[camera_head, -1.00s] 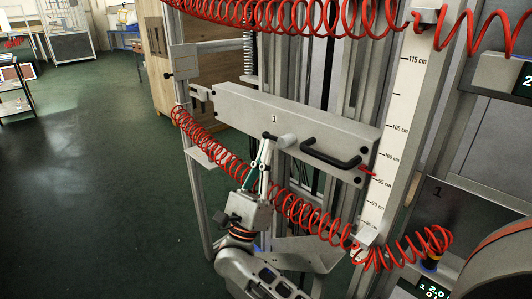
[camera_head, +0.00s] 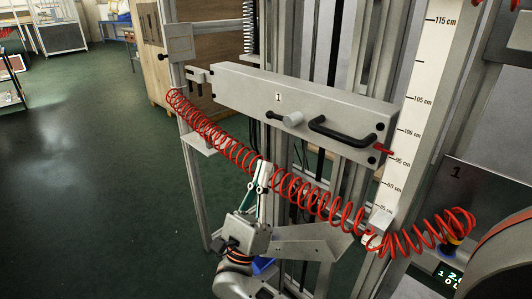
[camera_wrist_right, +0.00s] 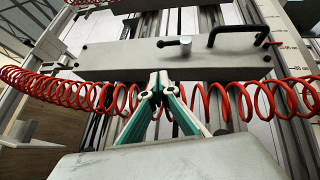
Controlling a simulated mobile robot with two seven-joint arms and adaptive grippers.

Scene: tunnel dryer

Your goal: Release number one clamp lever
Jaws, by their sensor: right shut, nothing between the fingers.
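The clamp lever (camera_head: 281,117) is a short black lever with a round knob on a light grey hub. It sits on the front of the grey crossbeam marked 1 (camera_head: 238,90) and points left from its hub. In the right wrist view the lever (camera_wrist_right: 172,43) shows above the fingers, pointing left. My right gripper (camera_head: 262,166) is below the lever and apart from it, pointing up. Its fingers (camera_wrist_right: 159,80) are shut and empty, close to the red coiled hose. My left gripper is not in view.
The red coiled hose (camera_head: 228,147) sags across the front of the frame beside my right gripper. A black handle (camera_head: 343,133) sits right of the lever. A white height scale (camera_head: 414,100) stands at the right. Open green floor (camera_head: 90,170) lies to the left.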

